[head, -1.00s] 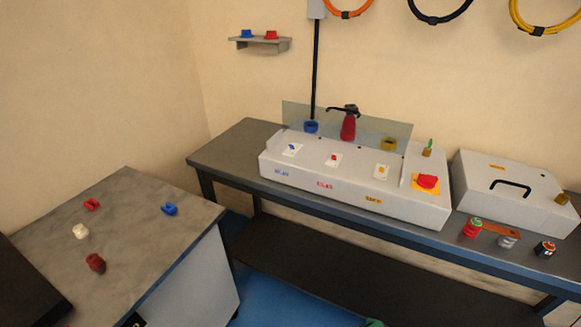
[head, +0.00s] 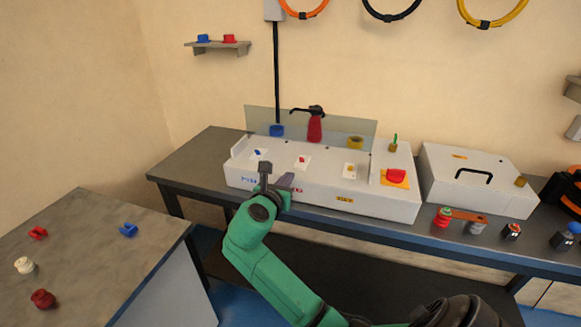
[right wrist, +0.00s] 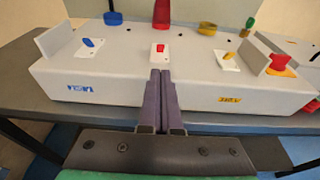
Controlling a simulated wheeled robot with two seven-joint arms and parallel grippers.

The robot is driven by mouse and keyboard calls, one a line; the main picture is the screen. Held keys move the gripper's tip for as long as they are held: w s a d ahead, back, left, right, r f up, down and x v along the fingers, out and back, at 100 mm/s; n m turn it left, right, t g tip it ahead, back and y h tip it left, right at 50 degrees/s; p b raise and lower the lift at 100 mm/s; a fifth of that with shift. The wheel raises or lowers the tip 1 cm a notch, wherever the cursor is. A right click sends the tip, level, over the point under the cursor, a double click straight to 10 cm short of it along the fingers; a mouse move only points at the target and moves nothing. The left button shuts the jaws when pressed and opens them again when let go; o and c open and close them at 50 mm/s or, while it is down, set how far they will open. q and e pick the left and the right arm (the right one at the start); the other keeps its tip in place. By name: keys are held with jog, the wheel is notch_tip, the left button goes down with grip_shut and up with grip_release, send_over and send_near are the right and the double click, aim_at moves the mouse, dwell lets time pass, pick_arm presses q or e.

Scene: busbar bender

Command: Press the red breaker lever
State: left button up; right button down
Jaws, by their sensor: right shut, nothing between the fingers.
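The red breaker lever (head: 302,159) is a small red toggle on a white plate, in the middle of the grey bender console (head: 380,203). It also shows in the right wrist view (right wrist: 160,49), just beyond my fingertips. A blue lever (head: 258,153) is left of it and a yellow lever (head: 350,169) right of it. My right gripper (head: 268,178) is at the console's front side. Its fingers (right wrist: 160,74) are shut and empty, pointing at the red lever's plate. A gap seems to remain, but contact is hard to judge. My left gripper is not in view.
A larger red button (head: 396,175) on a yellow plate is at the console's right end. A red bottle-like handle (head: 315,128) stands behind the levers. A grey case (head: 480,180) is at right. A side table (head: 90,260) at left holds several small parts.

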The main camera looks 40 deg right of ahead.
aim_at(302, 161)
jog(key=x, duration=1)
jog(key=shift+p, duration=0.3)
